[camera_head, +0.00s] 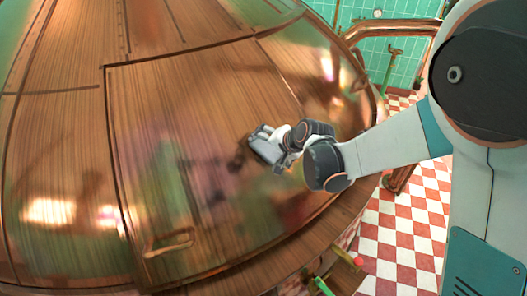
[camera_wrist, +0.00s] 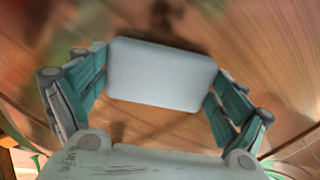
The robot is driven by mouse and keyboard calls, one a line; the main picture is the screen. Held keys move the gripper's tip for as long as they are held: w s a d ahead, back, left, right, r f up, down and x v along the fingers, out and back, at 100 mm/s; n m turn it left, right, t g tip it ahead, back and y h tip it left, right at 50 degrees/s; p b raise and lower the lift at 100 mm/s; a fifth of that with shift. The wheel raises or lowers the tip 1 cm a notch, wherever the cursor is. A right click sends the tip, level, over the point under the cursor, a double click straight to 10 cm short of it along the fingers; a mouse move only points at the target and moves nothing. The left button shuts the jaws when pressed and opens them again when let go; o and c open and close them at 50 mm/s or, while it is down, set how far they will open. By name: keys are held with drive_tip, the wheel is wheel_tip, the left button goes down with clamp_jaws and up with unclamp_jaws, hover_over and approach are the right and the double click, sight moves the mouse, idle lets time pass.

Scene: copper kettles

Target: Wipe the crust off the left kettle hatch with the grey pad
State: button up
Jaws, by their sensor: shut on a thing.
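The copper kettle's hatch (camera_head: 170,130) is a large panel outlined by dark seams, filling the middle of the head view. A copper handle (camera_head: 168,243) sits near its lower left. My gripper (camera_head: 274,146) is shut on the grey pad (camera_head: 264,148), at the right part of the hatch. In the wrist view the pad (camera_wrist: 160,75) is a pale block held between two teal fingers, facing the copper surface. I cannot tell whether the pad touches the hatch. Dark and purplish blotches show left of the pad; I cannot tell crust from reflection.
A copper pipe (camera_head: 395,32) runs at the upper right in front of a green tiled wall (camera_head: 350,15). The red and white checked floor (camera_head: 412,215) lies to the right of the kettle. A wooden-looking rim (camera_head: 270,270) curves below the hatch.

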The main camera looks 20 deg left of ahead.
sight(254, 154)
drive_tip(key=shift+w+d+f+b, duration=0.1)
drive_tip(key=shift+w+d+b, duration=0.2)
drive_tip(key=shift+w+d, duration=0.45)
drive_tip(key=shift+w+d+b, duration=0.25)
drive_tip(key=shift+w+d, duration=0.25)
drive_tip(key=shift+w, duration=0.3)
drive_tip(key=shift+s+a, duration=0.1)
drive_tip(key=shift+s, duration=0.05)
drive_tip(key=shift+s+a+b, duration=0.35)
drive_tip(key=shift+s+a, duration=0.85)
drive_tip(key=shift+s, duration=0.2)
drive_tip(key=shift+s+a+b, duration=0.35)
drive_tip(key=shift+s+a, duration=0.85)
drive_tip(key=shift+s, duration=0.2)
drive_tip(key=p+v, duration=0.2)
drive_tip(key=v, duration=0.4)
drive_tip(key=shift+p, duration=0.3)
